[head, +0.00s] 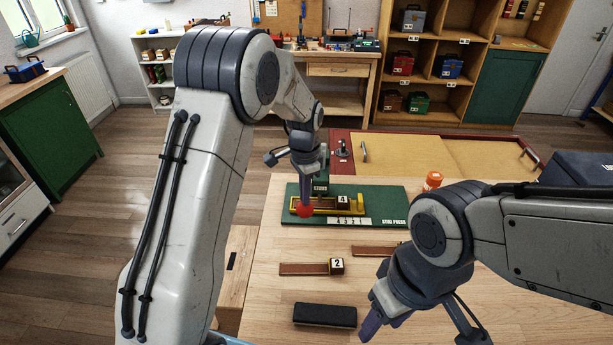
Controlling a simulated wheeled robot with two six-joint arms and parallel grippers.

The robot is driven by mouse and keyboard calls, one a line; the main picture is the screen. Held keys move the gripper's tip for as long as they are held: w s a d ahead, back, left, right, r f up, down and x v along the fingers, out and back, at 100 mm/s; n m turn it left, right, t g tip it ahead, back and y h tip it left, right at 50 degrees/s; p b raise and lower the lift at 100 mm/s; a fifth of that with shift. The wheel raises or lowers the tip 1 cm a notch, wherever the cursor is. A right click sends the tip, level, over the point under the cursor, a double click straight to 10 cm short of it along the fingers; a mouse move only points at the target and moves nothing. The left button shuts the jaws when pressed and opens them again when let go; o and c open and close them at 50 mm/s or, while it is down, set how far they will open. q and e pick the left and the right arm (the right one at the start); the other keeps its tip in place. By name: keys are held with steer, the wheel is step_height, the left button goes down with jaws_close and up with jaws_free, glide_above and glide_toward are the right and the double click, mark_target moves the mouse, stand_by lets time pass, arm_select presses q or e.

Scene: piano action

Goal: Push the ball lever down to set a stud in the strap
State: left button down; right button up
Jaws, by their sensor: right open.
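The stud press (392,206) is a green board with a yellow metal frame on the wooden table. The red ball (305,211) of its lever is at the frame's left end. A dark block marked 4 (343,202) sits in the frame; any strap under it is hard to make out. My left gripper (306,198) points down right above the ball, its fingertips at or very near it; contact and finger gap are unclear. My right gripper (384,322) is open and empty over the table's front right. A brown strap (303,269) with a block marked 2 lies in front of the press.
Another brown strap (372,250) lies partly behind my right arm. A black oblong block (325,315) lies near the front. An orange jar (432,181) stands right of the press. A red-framed board (400,155) is beyond the table. The table's front left is clear.

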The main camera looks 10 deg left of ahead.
mark_target(305, 208)
arm_select(q)
steer(key=shift+s+f+b, duration=0.2)
steer(key=shift+f+b, duration=0.25)
steer(key=shift+f, duration=0.55)
steer(key=shift+s+d+f+b, duration=0.15)
steer(key=shift+f+b, duration=0.45)
steer(key=shift+f, duration=0.3)
steer(key=shift+f, duration=0.4)
step_height(305, 208, up, 15)
steer(key=p, duration=1.2)
